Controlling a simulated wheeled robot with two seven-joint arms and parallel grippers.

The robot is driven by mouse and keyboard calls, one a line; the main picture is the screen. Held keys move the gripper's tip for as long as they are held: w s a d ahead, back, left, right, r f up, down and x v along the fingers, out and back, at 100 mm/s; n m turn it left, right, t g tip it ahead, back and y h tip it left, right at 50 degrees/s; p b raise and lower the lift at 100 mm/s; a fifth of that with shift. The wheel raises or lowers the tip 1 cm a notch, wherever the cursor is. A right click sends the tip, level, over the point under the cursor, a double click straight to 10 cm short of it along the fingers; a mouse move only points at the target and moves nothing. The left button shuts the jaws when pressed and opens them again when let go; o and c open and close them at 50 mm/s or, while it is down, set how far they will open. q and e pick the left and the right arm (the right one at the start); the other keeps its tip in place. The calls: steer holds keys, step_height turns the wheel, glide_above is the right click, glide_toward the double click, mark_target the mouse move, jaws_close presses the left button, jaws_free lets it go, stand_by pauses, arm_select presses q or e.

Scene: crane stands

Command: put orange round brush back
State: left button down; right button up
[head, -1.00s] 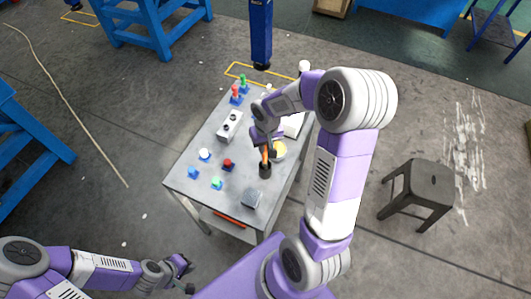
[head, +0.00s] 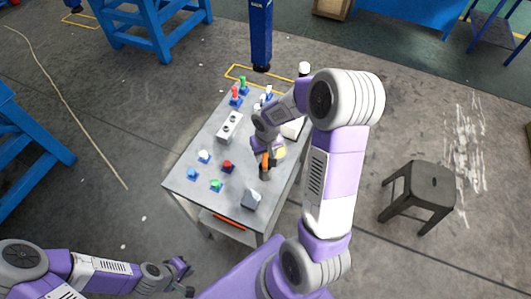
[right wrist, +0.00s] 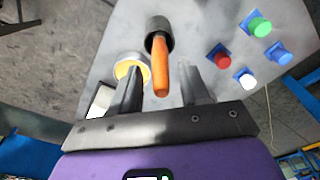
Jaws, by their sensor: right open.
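The orange brush handle (head: 265,161) stands in a dark round cup (head: 265,174) on the grey table. In the right wrist view the orange handle (right wrist: 160,68) leans out of the dark cup (right wrist: 158,28) toward my gripper. The brush's lower end is hidden inside the cup. My right gripper (right wrist: 162,80) is open, with one finger on each side of the handle and a visible gap to both. In the head view my right gripper (head: 270,152) is just above the cup. My left gripper (head: 184,273) is low at the left, away from the table; its jaws are too small to read.
A round container with yellow inside (right wrist: 130,67) stands close beside the cup. Red (head: 227,166), white (head: 204,156), green (head: 216,185) and blue (head: 193,174) pieces stand on the table's left part. A grey block (head: 251,199) is near the front. A dark stool (head: 424,185) stands right.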

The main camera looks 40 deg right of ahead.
arm_select(q)
steer(key=shift+r, duration=0.15)
arm_select(e)
steer(key=shift+r, duration=0.15)
arm_select(q)
steer(key=shift+r+p, duration=0.8)
steer(key=shift+p, duration=0.1)
arm_select(e)
step_height(320, 180, up, 12)
steer(key=s, duration=0.1)
steer(key=shift+a, duration=0.1)
